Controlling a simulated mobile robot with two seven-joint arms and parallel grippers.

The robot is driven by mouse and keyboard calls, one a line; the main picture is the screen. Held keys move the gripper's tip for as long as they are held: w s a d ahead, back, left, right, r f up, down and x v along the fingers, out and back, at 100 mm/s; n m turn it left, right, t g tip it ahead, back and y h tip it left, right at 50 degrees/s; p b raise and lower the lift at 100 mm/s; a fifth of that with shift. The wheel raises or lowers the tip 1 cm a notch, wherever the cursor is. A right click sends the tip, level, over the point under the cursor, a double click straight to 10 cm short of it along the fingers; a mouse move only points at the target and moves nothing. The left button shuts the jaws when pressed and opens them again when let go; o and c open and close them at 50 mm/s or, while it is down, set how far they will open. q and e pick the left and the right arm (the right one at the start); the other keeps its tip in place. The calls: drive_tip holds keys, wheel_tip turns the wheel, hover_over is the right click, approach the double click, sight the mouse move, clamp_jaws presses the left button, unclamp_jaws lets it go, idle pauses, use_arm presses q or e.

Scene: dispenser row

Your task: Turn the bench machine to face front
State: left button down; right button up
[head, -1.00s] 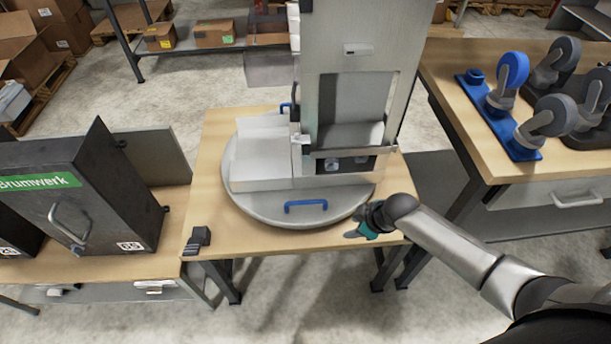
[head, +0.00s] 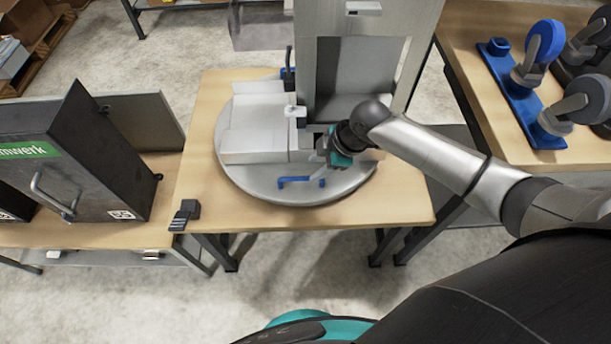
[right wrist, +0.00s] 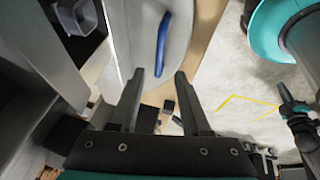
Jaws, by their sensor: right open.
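The bench machine (head: 316,80) is a tall grey housing with an open bay and a low pale block at its left. It stands on a round grey turntable (head: 255,184) on a small wooden table. A blue handle (head: 301,182) sits on the turntable's near rim; a blue handle also shows in the right wrist view (right wrist: 162,45). My right gripper (head: 322,172) is over the near rim, just right of the handle. Its open fingers (right wrist: 160,75) point at the handle, which lies beyond their tips. What seems my left gripper (right wrist: 291,100) shows small at the right wrist view's edge.
A black clamp-like block (head: 186,213) sits at the table's front left corner. A dark cabinet (head: 90,160) stands on the left bench. The right bench holds a blue base (head: 510,95) with wheels. Bare tabletop lies in front of the turntable.

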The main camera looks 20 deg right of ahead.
sight(303, 178)
drive_tip(key=b+x, duration=0.2)
drive_tip(key=x, duration=0.4)
drive_tip(key=shift+w+a+f, duration=0.1)
drive_tip(key=shift+w+f, duration=0.1)
drive_tip(key=shift+f, duration=0.15)
drive_tip(key=shift+c, duration=0.3)
clamp_jaws()
idle(0.8)
